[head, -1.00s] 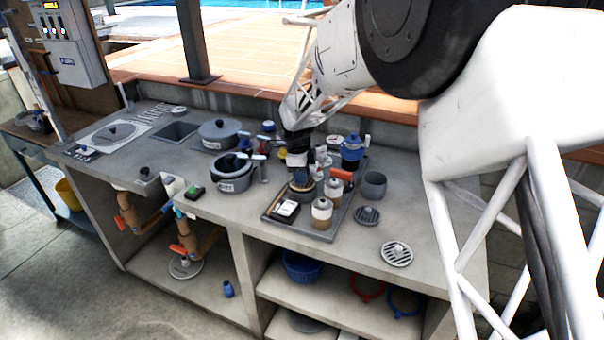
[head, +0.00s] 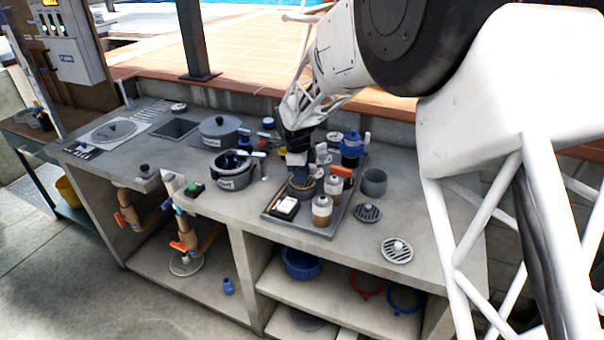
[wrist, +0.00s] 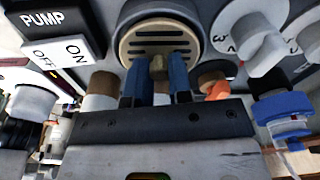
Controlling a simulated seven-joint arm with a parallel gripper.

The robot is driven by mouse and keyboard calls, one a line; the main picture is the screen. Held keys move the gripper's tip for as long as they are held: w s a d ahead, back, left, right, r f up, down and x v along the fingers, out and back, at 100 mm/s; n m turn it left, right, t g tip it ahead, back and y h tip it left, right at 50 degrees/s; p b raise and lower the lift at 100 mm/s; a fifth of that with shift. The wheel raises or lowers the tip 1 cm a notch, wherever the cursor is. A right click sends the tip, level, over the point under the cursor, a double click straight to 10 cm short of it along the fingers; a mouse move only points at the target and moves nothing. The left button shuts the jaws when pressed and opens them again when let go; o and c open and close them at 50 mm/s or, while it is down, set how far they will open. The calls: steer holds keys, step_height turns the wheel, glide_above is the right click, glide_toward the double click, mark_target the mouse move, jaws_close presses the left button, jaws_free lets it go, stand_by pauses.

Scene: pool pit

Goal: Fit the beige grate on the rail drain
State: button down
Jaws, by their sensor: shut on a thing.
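The beige grate (wrist: 135,43) is a round disc with dark slots and a small knob in its middle. In the wrist view my gripper (wrist: 158,72) has its two blue fingers shut on that knob. A dark grey round rim surrounds the grate; it looks like the rail drain (wrist: 205,28), but I cannot tell whether the grate is seated in it or just above it. In the head view my gripper (head: 298,163) points down over the crowded tray, and the grate is mostly hidden beneath it.
A grey cup (head: 374,182), a dark grate (head: 367,212) and a pale grate (head: 397,250) stand to the right.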

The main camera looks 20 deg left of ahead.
steer(key=shift+f, duration=0.3)
stand_by(0.8)
steer(key=c, duration=1)
jaws_free()
steer(key=shift+o, duration=1.1)
steer(key=shift+r, duration=0.15)
steer(key=shift+r, duration=2.35)
steer(key=shift+r, duration=0.15)
steer(key=shift+r, duration=1.85)
